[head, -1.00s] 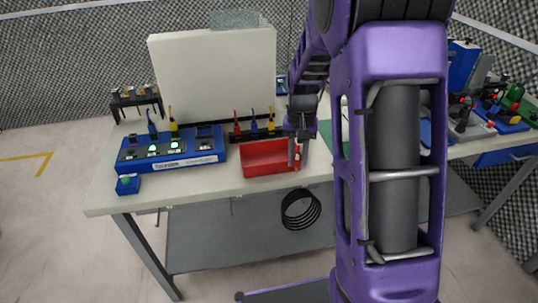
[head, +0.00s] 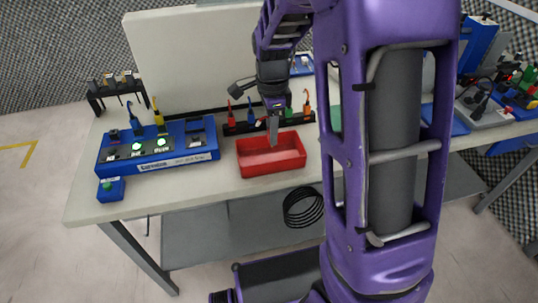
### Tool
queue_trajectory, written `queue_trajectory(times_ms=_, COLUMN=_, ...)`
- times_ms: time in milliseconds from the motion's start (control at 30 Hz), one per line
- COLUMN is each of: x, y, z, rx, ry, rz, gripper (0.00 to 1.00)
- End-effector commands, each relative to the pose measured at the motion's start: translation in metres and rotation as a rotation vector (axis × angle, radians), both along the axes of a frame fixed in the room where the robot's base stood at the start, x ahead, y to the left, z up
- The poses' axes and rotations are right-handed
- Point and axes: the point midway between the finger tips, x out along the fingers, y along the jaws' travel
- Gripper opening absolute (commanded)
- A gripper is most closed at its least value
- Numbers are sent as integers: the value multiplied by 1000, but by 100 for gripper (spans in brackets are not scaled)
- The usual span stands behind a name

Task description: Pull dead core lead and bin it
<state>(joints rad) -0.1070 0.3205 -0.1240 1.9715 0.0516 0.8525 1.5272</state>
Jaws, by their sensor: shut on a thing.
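The blue tester box (head: 157,150) stands at the left of the bench. A blue lead (head: 132,118) and a yellow lead (head: 157,116) stand up from it. Two round lights on its top glow green; spots at its left and right ends are unlit. A red open bin (head: 262,168) sits right of it and looks empty inside. My gripper (head: 272,138) points down at the bin's far part, its tips overlapping the bin in the picture. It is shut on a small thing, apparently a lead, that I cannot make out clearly.
A dark rack with red, blue, green and orange leads (head: 306,103) stands behind the bin. A green-topped button box (head: 110,188) sits at the front left. A pale upright panel (head: 190,65) closes the back. Black coiled cable (head: 303,207) hangs below the bench edge.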

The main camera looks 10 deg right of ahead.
Motion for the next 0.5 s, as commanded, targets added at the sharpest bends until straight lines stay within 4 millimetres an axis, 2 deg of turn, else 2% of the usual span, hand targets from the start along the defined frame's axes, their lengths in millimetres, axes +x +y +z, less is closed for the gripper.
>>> queue_trajectory(times_ms=33, x=0, y=0, z=-9, rx=0, ry=1, rz=0, gripper=0)
queue_trajectory(times_ms=300, x=0, y=-1, z=-42, rx=0, ry=0, rz=1, gripper=0)
queue_trajectory(times_ms=500, x=0, y=0, z=-52, rx=0, ry=0, rz=2, gripper=0)
